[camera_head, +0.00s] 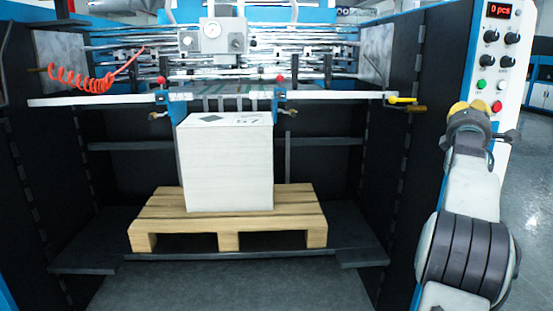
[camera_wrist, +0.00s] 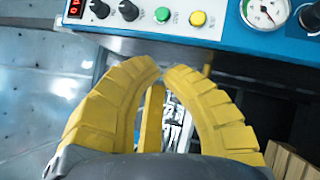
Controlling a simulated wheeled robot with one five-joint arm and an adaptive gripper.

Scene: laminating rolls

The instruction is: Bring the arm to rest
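My gripper (camera_head: 470,107) is raised at the right of the head view, just in front of the control panel (camera_head: 503,40), with yellow fingers pointing up. In the wrist view my gripper (camera_wrist: 164,72) has its two ribbed yellow fingers curved inward, tips almost meeting. Nothing is held between them. Whether the fingers touch the panel cannot be told. My arm's grey and dark links show below the gripper in the head view.
A white stack (camera_head: 230,165) stands on a wooden pallet (camera_head: 160,207) inside the machine. A yellow lever (camera_head: 403,100) sticks out left of my gripper. Floor is clear at far right.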

